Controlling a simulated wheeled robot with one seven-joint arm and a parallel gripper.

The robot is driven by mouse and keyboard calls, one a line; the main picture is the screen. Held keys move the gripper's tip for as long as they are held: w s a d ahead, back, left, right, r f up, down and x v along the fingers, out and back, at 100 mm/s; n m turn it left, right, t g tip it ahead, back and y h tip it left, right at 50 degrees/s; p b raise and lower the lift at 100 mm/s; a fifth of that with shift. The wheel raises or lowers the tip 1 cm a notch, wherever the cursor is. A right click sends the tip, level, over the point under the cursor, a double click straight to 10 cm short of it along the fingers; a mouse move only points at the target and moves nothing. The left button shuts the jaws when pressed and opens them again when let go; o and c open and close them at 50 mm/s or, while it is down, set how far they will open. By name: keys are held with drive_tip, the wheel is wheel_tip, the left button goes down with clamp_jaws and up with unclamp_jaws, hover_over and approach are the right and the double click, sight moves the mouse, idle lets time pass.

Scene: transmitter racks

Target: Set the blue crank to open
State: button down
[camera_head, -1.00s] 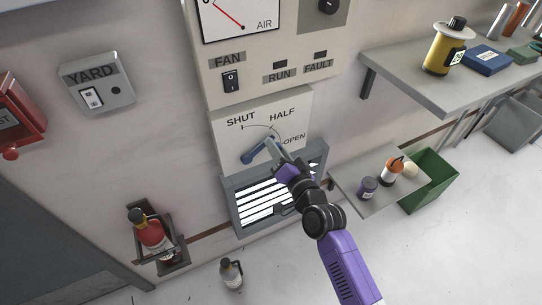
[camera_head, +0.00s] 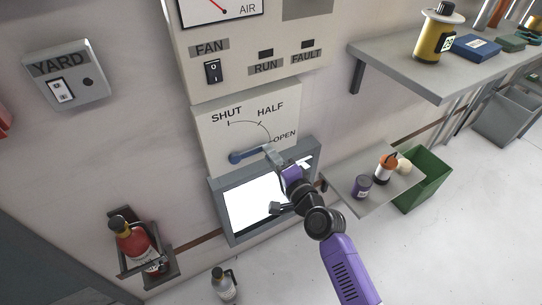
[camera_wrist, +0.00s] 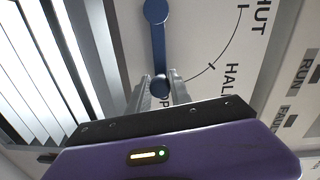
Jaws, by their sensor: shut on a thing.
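The blue crank (camera_head: 248,154) is on a pale panel (camera_head: 215,130) marked SHUT, HALF and OPEN along an arc. Its pivot is at the left and its arm points right, close to the OPEN label (camera_head: 285,136); I cannot tell if it is exactly on that mark. In the wrist view the crank arm (camera_wrist: 158,45) runs from its pivot to a round blue knob. My gripper (camera_wrist: 161,84) is shut on this knob, one finger on each side; it also shows in the head view (camera_head: 271,152). The gripper body partly hides the OPEN label in the wrist view.
A grey-framed louvre (camera_head: 250,205) is just below the panel. A wall shelf (camera_head: 440,80) and a lower shelf (camera_head: 375,190) with small containers are at the right, near a green bin (camera_head: 425,178). A red extinguisher (camera_head: 133,245) hangs lower left.

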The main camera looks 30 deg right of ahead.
drive_tip(key=shift+f, duration=0.2)
drive_tip(key=c, duration=1.2)
unclamp_jaws()
drive_tip(key=shift+s+r, duration=0.1)
drive_tip(key=s, duration=0.7)
drive_tip(key=shift+s+r, duration=0.15)
drive_tip(key=shift+s, duration=0.15)
